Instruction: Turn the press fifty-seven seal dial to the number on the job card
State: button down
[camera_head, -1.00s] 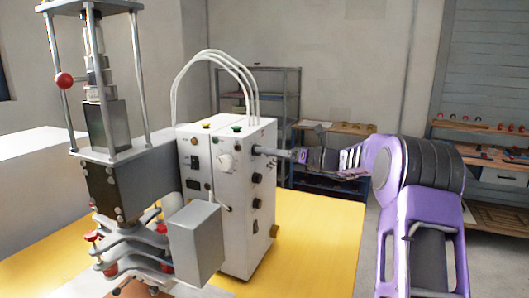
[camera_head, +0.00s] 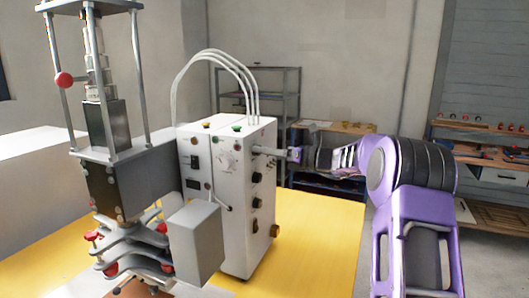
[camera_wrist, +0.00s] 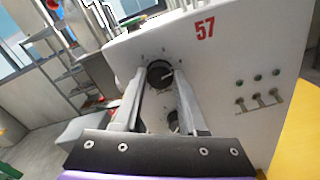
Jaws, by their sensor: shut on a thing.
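The seal dial (camera_wrist: 159,74) is a round black knob with a pale pointer line, on the white press cabinet (camera_wrist: 240,65) that bears a red 57 (camera_wrist: 205,28). Small marks ring it, too small to read. My gripper (camera_wrist: 160,78) has one finger on each side of the dial and is shut on it. In the head view my gripper (camera_head: 270,151) reaches from the right to the cabinet's (camera_head: 238,235) right-hand face, and the dial is hidden there. I cannot make out a job card in either view.
Another dark knob (camera_wrist: 173,121) sits close to the dial, and several toggle switches (camera_wrist: 258,98) lie to the right in the wrist view. The press column (camera_head: 112,120) and a grey box (camera_head: 196,243) stand left of the cabinet. The yellow table (camera_head: 325,235) is clear at right.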

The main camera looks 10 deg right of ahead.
jog(key=shift+n, duration=0.3)
jog(key=shift+n+b, duration=5.75)
jog(key=shift+n, duration=10.05)
